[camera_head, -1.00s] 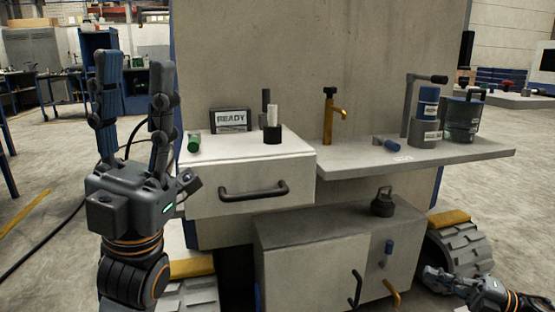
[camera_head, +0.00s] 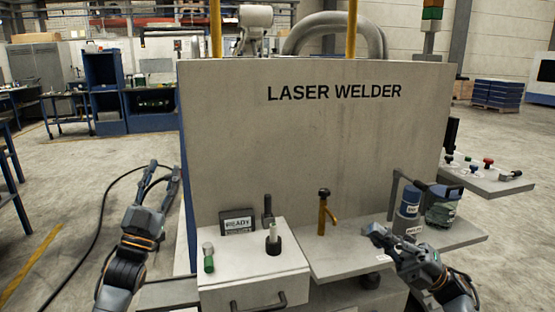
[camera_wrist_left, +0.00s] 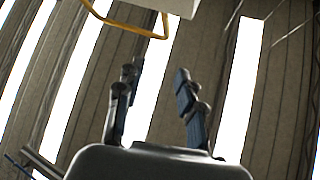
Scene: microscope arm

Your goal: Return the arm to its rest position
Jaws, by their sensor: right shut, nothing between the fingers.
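A thin grey post with a bent arm at its top (camera_head: 394,188) stands at the right of the shelf, behind a blue-and-grey cylinder (camera_head: 409,202). Which part is the task's arm is not clear from the views. My right gripper (camera_head: 373,232) is shut and empty over the right part of the shelf, in front of that cylinder and apart from the brass tap-like fitting. My left gripper (camera_head: 165,168) points up, open and empty, left of the welder housing. Its parted fingers show in the left wrist view (camera_wrist_left: 158,82) against the ceiling.
The large housing marked LASER WELDER (camera_head: 320,140) stands behind the shelf (camera_head: 350,262). The brass fitting (camera_head: 323,212) stands mid-shelf.

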